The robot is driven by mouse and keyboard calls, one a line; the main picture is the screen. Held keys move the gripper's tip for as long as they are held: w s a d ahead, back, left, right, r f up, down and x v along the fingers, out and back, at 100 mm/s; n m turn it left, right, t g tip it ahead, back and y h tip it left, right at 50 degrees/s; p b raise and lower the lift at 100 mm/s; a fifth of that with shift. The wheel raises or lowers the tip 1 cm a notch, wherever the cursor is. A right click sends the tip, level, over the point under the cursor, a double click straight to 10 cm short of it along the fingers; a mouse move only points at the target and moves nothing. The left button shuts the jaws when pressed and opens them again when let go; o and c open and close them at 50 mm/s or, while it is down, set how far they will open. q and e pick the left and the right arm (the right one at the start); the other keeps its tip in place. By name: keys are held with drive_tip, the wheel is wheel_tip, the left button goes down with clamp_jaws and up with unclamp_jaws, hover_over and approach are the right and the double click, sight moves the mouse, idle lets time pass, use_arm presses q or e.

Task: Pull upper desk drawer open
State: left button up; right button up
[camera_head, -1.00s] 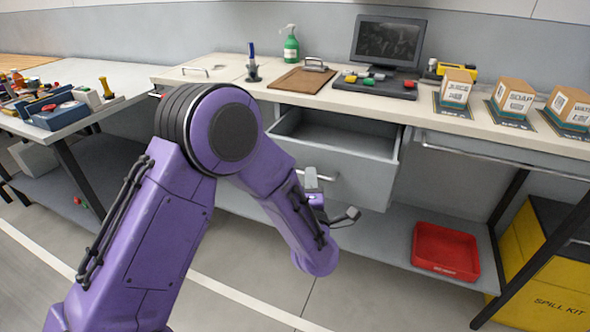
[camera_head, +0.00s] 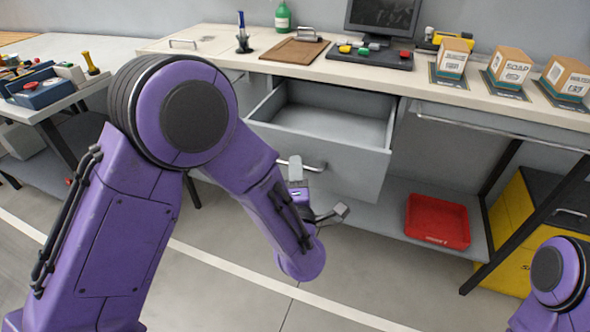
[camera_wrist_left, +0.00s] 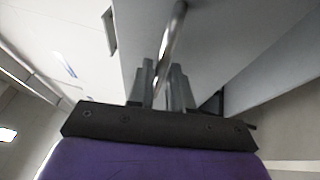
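The upper desk drawer (camera_head: 335,155) is pulled well out and its grey inside looks empty. Its metal bar handle (camera_head: 317,166) runs across the drawer front. My left gripper (camera_head: 295,172) is at the handle. In the left wrist view, the handle (camera_wrist_left: 176,28) runs down between the two closely set fingers of my left gripper (camera_wrist_left: 162,88), which look shut around it. The exact contact is partly hidden. My right gripper is out of view; only part of my right arm shows at the lower right.
The desk top (camera_head: 345,84) holds a brown clipboard (camera_head: 294,50), a monitor (camera_head: 383,14) and several boxes. A red tray (camera_head: 437,221) sits on the lower shelf. A yellow spill kit box (camera_head: 510,225) stands at the right. Floor before the desk is clear.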

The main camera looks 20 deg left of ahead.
use_arm(q)
drive_tip(key=shift+o, duration=0.9)
drive_tip(key=b+v, duration=0.1)
drive_tip(key=v, duration=0.9)
drive_tip(key=shift+s, duration=0.25)
drive_tip(key=shift+d, duration=0.1)
